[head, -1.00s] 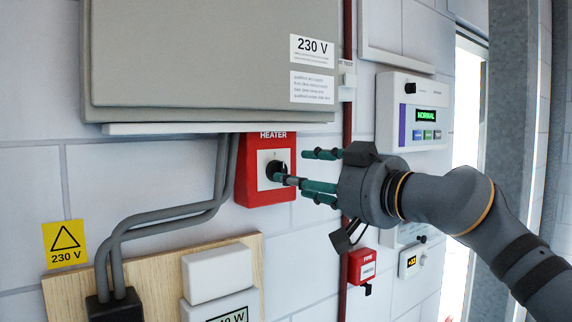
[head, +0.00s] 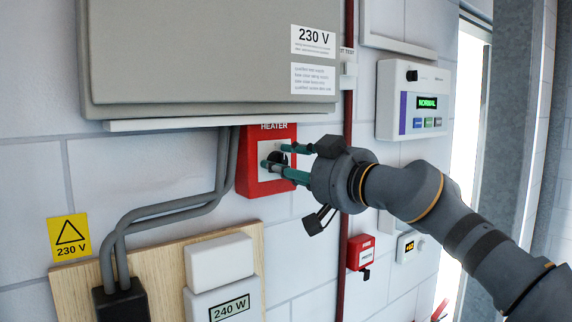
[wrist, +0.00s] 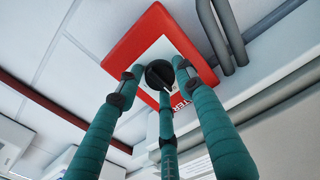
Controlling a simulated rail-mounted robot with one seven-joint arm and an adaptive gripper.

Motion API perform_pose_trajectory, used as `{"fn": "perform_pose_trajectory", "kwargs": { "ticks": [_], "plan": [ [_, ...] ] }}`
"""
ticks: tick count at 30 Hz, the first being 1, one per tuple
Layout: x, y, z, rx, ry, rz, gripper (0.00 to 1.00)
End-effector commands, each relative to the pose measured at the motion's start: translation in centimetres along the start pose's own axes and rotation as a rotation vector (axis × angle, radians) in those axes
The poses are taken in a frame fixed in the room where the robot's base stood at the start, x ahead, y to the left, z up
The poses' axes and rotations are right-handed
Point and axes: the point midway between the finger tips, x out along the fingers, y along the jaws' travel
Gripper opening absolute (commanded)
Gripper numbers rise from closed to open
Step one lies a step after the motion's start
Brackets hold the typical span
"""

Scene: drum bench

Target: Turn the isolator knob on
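The isolator knob (head: 277,157) is a round black knob on the white face of the red HEATER box (head: 247,167) on the wall. My three-fingered gripper (head: 275,156) is at the box, with its green fingers reaching toward the face. The fingers partly hide the knob in the head view. In the wrist view the knob (wrist: 159,74) sits among the three fingertips (wrist: 157,79), with a light pointer mark on it. The fingers look spread around it, with a visible gap on the left side. I cannot tell whether any fingertip touches the knob.
A grey 230 V cabinet (head: 200,55) overhangs the box. Grey conduits (head: 160,212) run down on its left. A dark red pipe (head: 347,240), a red FIRE box (head: 360,252) and a control panel reading NORMAL (head: 412,105) are to the right.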

Motion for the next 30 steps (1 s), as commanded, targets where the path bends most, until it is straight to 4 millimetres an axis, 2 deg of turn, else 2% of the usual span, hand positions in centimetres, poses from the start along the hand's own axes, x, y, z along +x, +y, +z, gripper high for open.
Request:
{"fn": "perform_pose_trajectory", "kwargs": {
  "ticks": [14,23,30],
  "plan": [
    [-0.01,0.0,0.0,0.0,0.0,0.0,0.07],
    [0.0,-0.07,0.09,0.035,0.0,-0.001,0.07],
    [0.02,-0.02,0.22,0.167,0.001,0.0,0.07]
  ]
}}
